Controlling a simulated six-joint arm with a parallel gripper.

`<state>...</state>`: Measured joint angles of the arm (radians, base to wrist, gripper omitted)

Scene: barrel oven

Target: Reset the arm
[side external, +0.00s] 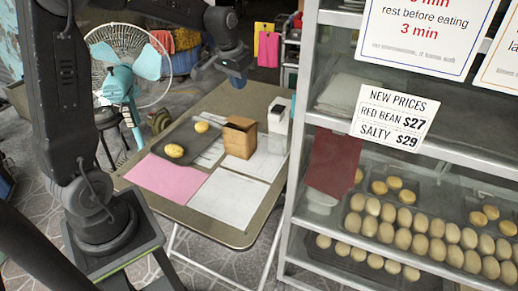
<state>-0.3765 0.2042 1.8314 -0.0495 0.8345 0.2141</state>
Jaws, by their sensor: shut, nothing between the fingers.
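My gripper (237,82) is at the top centre of the side view, at the end of my dark arm. It points down above the far part of the folding table (240,236). It is shut and holds nothing. It is small and dark here, so its fingers are hard to make out. It hangs clear of the things on the table.
On the table are a dark tray (188,137) with two yellow buns (174,151), an open brown box (239,137), a white container (278,125), pink paper (163,178) and white sheets (228,199). A metal rack (296,190) stands right; a fan (122,70) stands left.

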